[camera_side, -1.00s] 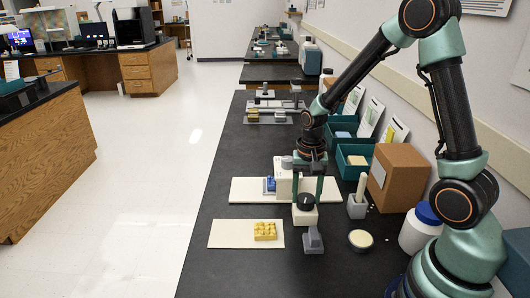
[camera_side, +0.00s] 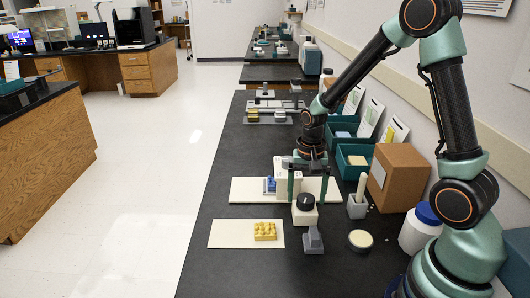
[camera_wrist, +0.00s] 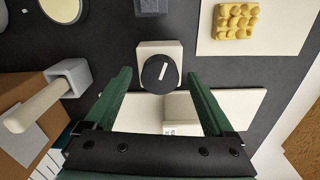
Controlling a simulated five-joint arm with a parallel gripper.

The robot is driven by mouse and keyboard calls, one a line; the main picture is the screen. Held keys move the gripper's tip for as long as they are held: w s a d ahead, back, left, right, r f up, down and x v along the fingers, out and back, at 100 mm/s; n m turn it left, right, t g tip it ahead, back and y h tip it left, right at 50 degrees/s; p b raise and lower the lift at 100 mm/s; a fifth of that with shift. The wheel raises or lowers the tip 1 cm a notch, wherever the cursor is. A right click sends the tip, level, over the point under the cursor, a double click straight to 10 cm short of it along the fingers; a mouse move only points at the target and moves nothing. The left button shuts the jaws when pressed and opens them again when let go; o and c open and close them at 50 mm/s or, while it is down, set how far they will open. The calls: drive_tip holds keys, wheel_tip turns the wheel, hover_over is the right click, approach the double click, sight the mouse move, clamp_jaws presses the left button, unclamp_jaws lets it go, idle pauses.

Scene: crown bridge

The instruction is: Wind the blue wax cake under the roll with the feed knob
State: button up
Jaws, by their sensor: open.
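The feed knob (camera_side: 306,201) is a black round dial with a white mark on a cream block. It shows in the wrist view (camera_wrist: 161,74), with its mark slightly tilted from upright. The blue wax cake (camera_side: 270,185) sits on the long cream board (camera_side: 245,190), just left of the white upright housing (camera_side: 288,180). The roll is not clearly visible. My gripper (camera_side: 307,198) is open and empty above the knob. Its green fingers are spread to either side of the knob in the wrist view (camera_wrist: 159,72), with gaps on both sides.
A yellow textured block (camera_side: 265,231) lies on a cream mat (camera_side: 230,234) in front. A small grey block (camera_side: 313,240), a round cream dish (camera_side: 360,240) and a grey holder with a pestle-like stick (camera_side: 357,207) stand nearby. A cardboard box (camera_side: 396,175) and white jar (camera_side: 420,228) stand at right.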

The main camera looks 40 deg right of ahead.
sight(307, 198)
wheel_tip(307, 198, up, 12)
idle(0.5)
idle(0.4)
wheel_tip(307, 198, down, 13)
drive_tip(key=n, duration=2.5)
drive_tip(key=shift+d+r+n, duration=0.1)
drive_tip(key=shift+r+n, duration=0.1)
drive_tip(key=shift+n, duration=0.2)
drive_tip(key=c, duration=1.4)
